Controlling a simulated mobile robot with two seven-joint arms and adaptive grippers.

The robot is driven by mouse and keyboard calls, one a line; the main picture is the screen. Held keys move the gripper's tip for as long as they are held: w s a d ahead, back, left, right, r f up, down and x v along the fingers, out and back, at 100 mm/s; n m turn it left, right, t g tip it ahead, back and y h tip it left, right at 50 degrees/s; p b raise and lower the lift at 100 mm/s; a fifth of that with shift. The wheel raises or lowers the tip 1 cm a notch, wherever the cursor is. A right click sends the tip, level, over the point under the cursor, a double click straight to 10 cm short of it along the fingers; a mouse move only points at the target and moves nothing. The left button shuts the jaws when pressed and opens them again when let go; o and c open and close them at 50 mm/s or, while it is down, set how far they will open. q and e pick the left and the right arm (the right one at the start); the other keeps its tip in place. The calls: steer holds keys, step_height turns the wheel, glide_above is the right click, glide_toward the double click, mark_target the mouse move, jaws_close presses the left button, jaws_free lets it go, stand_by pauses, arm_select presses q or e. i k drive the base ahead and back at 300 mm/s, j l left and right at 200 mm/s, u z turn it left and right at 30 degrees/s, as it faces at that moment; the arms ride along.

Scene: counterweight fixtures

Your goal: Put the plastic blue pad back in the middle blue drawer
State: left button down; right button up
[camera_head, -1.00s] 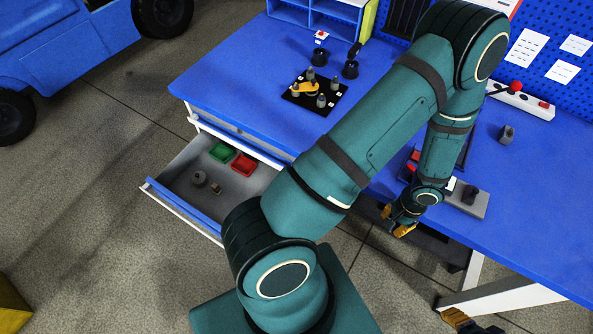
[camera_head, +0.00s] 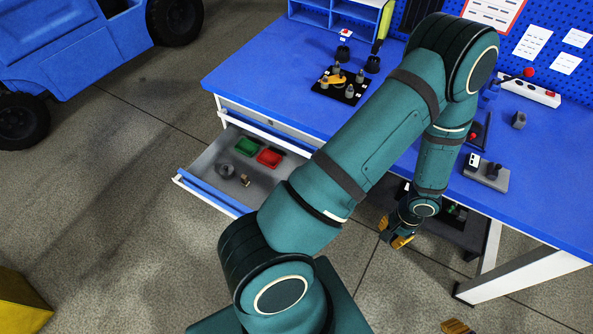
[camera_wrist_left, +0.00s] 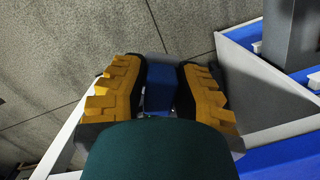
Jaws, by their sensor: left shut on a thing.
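My left gripper (camera_head: 398,240) hangs low in front of the bench's front edge, right of the open drawer. In the left wrist view its yellow fingers (camera_wrist_left: 160,90) are shut on the blue pad (camera_wrist_left: 159,88), a dark blue block between them. The pad is not clear in the head view. A blue-fronted drawer (camera_head: 208,193) stands open under the bench's left part; my left arm covers its right end. Only the yellow fingertips of my right gripper (camera_head: 456,327) show at the bottom edge.
In the drawer lie a green tray (camera_head: 220,147), a red tray (camera_head: 269,157), a grey round piece (camera_head: 226,170) and a small brown piece. Floor in front is open.

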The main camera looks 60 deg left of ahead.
mark_target(262, 193)
steer(key=k+j, duration=0.15)
steer(key=k, duration=0.2)
steer(key=k+j, duration=0.15)
steer(key=k, duration=0.2)
steer(key=k+j, duration=0.15)
steer(key=j, duration=0.2)
steer(key=k+j, duration=0.15)
steer(key=j, duration=0.25)
steer(key=i+j, duration=0.1)
steer(key=j, duration=0.75)
steer(key=i+z, duration=0.05)
